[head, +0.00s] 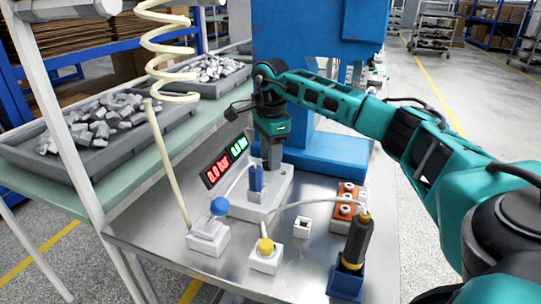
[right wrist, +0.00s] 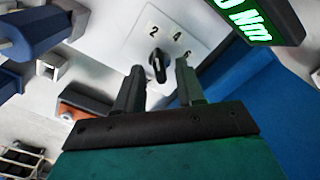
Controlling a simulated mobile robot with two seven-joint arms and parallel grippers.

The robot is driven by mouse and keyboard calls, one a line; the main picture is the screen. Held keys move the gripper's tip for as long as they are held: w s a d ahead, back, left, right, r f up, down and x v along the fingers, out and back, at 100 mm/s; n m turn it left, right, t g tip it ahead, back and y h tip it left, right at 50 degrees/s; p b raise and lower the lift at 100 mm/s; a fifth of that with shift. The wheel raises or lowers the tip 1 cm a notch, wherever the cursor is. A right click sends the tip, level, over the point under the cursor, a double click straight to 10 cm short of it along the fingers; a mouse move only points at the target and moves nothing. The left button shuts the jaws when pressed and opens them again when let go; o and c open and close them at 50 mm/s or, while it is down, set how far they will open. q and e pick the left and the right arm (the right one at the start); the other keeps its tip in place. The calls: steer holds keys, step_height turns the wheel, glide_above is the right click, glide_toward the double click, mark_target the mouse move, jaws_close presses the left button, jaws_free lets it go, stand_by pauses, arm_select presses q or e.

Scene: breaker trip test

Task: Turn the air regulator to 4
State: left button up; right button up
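The air regulator is a black knob (right wrist: 157,65) on a white panel (right wrist: 134,53) with the numbers 2, 4 and a partly seen one, probably 6, in the right wrist view. I cannot tell for certain which number the knob points at. My right gripper (right wrist: 158,85) is open, with its two fingers apart and the knob just beyond and between their tips; I see no contact. In the head view my right gripper (head: 271,160) points down over the white base, and it hides the knob. My left gripper is not in view.
A red "0.0 bar" display (head: 217,169) and a green display (head: 239,146) stand close left of the gripper. A blue-knobbed block (head: 209,238), a yellow-knobbed block (head: 266,258), an orange block (head: 347,192) and a driver (head: 357,240) in a blue holder (head: 346,283) stand nearby.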

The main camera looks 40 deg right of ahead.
steer(key=shift+c, duration=0.2)
jaws_close()
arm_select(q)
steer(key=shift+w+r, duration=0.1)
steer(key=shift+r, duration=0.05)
